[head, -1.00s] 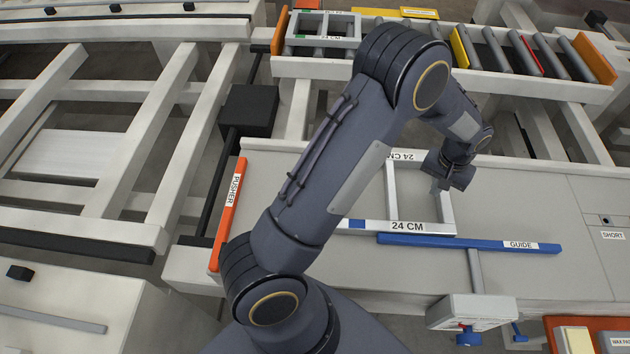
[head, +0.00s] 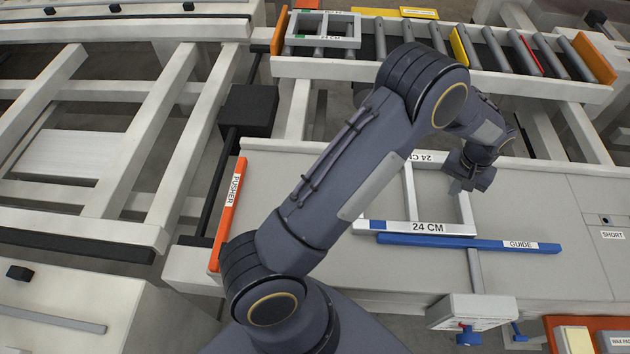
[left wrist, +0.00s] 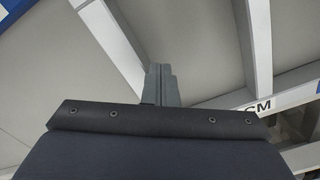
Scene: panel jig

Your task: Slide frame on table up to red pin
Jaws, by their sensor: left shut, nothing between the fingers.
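The light grey frame (head: 391,225) lies flat on the grey table, with "24 CM" labels on its near and far rails. Its left part is hidden behind my left arm. My left gripper (head: 456,190) is low over the frame's right part, by the right bar. In the left wrist view the shut, empty fingers (left wrist: 160,80) point down between two bars, close to the left-hand bar (left wrist: 108,45); I cannot tell whether they touch. A labelled rail (left wrist: 275,100) crosses at the right. I cannot make out a red pin; my arm hides part of the table. My right gripper is not in view.
The blue guide (head: 470,242) lies along the frame's near side. The orange pusher (head: 228,215) is at the table's left end. A roller rack (head: 440,68) with another small frame (head: 322,42) stands behind. The table right of the frame is clear.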

